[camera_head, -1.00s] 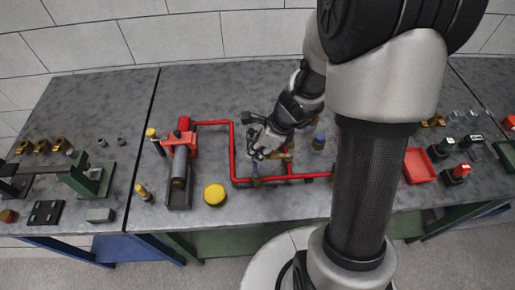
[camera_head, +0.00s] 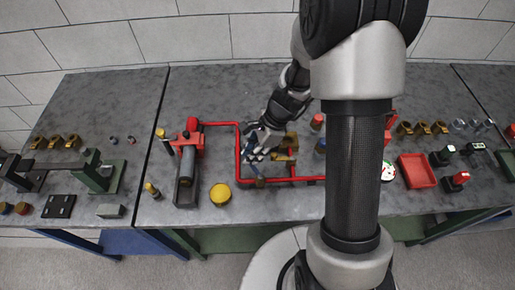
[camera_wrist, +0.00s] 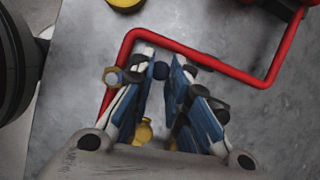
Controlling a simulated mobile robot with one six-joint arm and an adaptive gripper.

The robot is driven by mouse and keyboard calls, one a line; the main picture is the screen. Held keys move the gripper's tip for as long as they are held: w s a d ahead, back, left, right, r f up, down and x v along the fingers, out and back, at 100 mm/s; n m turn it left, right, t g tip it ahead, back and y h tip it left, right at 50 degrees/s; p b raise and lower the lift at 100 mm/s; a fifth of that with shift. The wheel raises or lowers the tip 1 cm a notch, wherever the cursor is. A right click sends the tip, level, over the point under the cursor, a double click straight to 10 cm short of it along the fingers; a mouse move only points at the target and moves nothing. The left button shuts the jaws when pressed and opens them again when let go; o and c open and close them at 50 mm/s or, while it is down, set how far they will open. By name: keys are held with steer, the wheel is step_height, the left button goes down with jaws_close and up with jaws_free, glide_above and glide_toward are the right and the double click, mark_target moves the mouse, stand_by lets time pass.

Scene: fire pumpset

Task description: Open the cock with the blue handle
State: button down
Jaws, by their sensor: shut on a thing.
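My gripper (camera_head: 257,152) is low over the red pipe (camera_head: 239,150) on the middle bench, beside brass fittings (camera_head: 287,148). In the wrist view its blue-padded fingers (camera_wrist: 163,60) are closed on a small dark blue piece (camera_wrist: 161,71), which looks like the cock's handle. The fingers hide most of it and the cock body. A yellow brass part (camera_wrist: 143,132) shows between the fingers, nearer the palm. The handle's angle to the pipe cannot be told.
A red tray (camera_head: 417,170) and a white gauge (camera_head: 388,172) are to the right. Bare bench lies behind the pipe.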

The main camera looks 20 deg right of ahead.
steer(key=n, duration=0.1)
steer(key=a+n+g+p, duration=0.1)
steer(key=n, duration=0.1)
steer(key=shift+s+a, duration=0.15)
steer(key=shift+a, duration=0.1)
steer(key=shift+s+a+n+g+h+p, duration=0.3)
steer(key=shift+s+a+n+g+p, duration=0.25)
steer(key=shift+n, duration=0.9)
steer(key=shift+s+a+n+g+h+p, duration=0.3)
steer(key=shift+s+a+n+g+p, duration=0.2)
steer(key=shift+n, duration=1)
steer(key=shift+s+a+n+g+h+p, duration=0.3)
steer(key=shift+s+a+n+g+p, duration=0.2)
steer(key=shift+n, duration=0.95)
steer(key=c, duration=1.6)
jaws_free()
steer(key=shift+o, duration=0.6)
